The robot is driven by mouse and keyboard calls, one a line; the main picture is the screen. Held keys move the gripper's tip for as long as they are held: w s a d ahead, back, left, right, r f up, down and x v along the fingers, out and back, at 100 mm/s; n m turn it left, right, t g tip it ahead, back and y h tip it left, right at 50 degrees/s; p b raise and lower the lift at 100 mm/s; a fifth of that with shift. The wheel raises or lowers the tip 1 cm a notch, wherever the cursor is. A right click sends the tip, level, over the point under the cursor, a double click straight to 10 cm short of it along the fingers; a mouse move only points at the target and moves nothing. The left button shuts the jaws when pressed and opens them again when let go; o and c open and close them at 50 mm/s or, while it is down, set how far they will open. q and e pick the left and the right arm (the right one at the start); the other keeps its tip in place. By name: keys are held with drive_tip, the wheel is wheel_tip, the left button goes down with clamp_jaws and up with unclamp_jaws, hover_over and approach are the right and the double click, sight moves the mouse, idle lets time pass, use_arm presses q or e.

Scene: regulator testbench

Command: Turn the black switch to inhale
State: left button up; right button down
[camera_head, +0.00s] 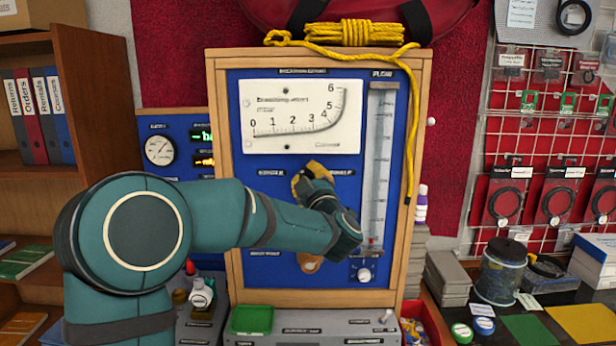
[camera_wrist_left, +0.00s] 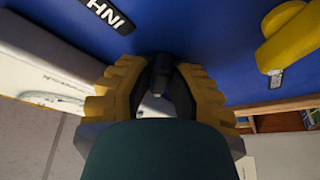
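The black switch (camera_wrist_left: 159,72) appears as a dark piece on the blue panel in the left wrist view, between the fingers of my left gripper (camera_wrist_left: 160,88). The yellow-and-black fingers stand on both sides of it. I cannot tell whether the dark pads press on it or only surround it. A label reading INH (camera_wrist_left: 106,14) shows upside down at the upper left, partly cut off. In the head view my left gripper (camera_head: 318,190) is at the front of the blue panel (camera_head: 265,275), and my wrist hides the switch. My right gripper is out of view.
A yellow part (camera_wrist_left: 292,45) with a small label sits to the right of the fingers. A gauge (camera_head: 302,117) is above my gripper, and a flow tube (camera_head: 378,160) and a knob (camera_head: 364,274) are to its right. A yellow rope (camera_head: 412,120) hangs along the panel's right side.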

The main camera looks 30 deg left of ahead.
use_arm(q)
clamp_jaws()
drive_tip(key=m+t+b, duration=0.1)
drive_tip(key=m, duration=0.1)
drive_tip(key=m+b, duration=0.1)
drive_tip(key=m, duration=0.1)
drive_tip(key=shift+s+m+t+h, duration=0.1)
drive_tip(key=shift+m+t+h, duration=0.2)
drive_tip(key=shift+t+h, duration=0.1)
drive_tip(key=m+t+h+b, duration=0.1)
drive_tip(key=m, duration=0.3)
drive_tip(key=m+t+h+b, duration=0.1)
drive_tip(key=m+t+h, duration=0.1)
drive_tip(key=m, duration=0.1)
drive_tip(key=shift+m, duration=0.4)
drive_tip(key=m+h, duration=0.1)
drive_tip(key=m, duration=0.2)
drive_tip(key=m+t+h+b, duration=0.1)
drive_tip(key=m+h, duration=0.1)
drive_tip(key=m, duration=0.1)
drive_tip(key=shift+r+m, duration=0.1)
drive_tip(key=shift+m, duration=0.3)
drive_tip(key=m+h, duration=0.1)
drive_tip(key=m, duration=0.2)
drive_tip(key=m+h, duration=0.2)
drive_tip(key=shift+m+t, duration=0.3)
drive_tip(key=shift+m, duration=0.1)
drive_tip(key=shift+m+h, duration=0.3)
drive_tip(key=o, duration=0.7)
unclamp_jaws()
